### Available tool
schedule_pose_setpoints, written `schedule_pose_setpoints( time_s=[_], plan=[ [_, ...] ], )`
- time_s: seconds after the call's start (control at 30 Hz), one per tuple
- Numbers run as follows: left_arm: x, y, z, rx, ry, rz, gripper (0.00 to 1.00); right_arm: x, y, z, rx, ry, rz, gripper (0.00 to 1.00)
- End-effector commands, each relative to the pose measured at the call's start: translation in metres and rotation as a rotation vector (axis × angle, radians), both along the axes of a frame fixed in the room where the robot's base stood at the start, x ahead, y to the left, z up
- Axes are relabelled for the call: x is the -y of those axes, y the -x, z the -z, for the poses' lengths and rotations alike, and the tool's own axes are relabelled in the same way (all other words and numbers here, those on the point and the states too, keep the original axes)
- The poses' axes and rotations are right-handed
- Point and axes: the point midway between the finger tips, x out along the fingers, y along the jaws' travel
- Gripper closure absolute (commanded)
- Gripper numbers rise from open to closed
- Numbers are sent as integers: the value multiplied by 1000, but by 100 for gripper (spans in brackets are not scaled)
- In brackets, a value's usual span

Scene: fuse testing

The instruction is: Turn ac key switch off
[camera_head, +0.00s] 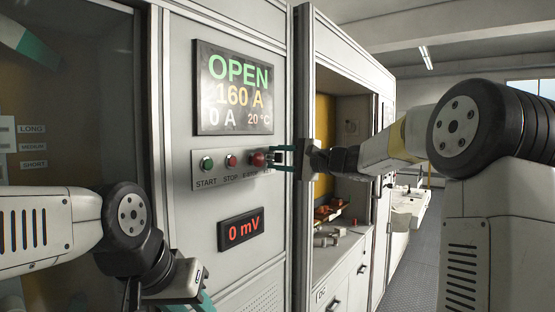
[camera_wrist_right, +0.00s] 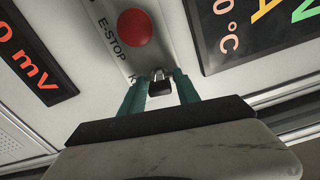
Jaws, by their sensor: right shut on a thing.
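The key switch (camera_wrist_right: 160,84) is a small black and metal part at the end of the button panel. It sits between the teal fingers of my right gripper (camera_wrist_right: 160,96) in the right wrist view, and the gripper is shut on it. In the head view my right gripper (camera_head: 281,159) reaches in from the right at the panel's right end and hides the switch. My left gripper (camera_head: 192,302) is low at the bottom edge, partly cut off, away from the panel; its jaw opening cannot be made out.
The button panel (camera_head: 219,180) carries a green START button (camera_head: 207,163), a red STOP button (camera_head: 231,161) and a red E-STOP button (camera_head: 257,159). A screen (camera_head: 234,128) above reads OPEN, 160 A, 0 A, 20 °C. A display (camera_head: 241,230) below reads 0 mV.

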Motion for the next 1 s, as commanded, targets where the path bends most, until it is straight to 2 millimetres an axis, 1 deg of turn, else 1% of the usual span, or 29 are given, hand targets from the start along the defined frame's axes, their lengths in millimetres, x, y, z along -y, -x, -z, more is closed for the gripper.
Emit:
schedule_pose_setpoints(
  time_s=[0.4, 1.0],
  plan=[
    [0, 0, 0, 0, 0, 0, 64, 0, 0, 1, 107, 81, -1, 100],
    [0, 0, 0, 0, 0, 0, 64, 0, 0, 2, 134, 102, -2, 100]
  ],
)
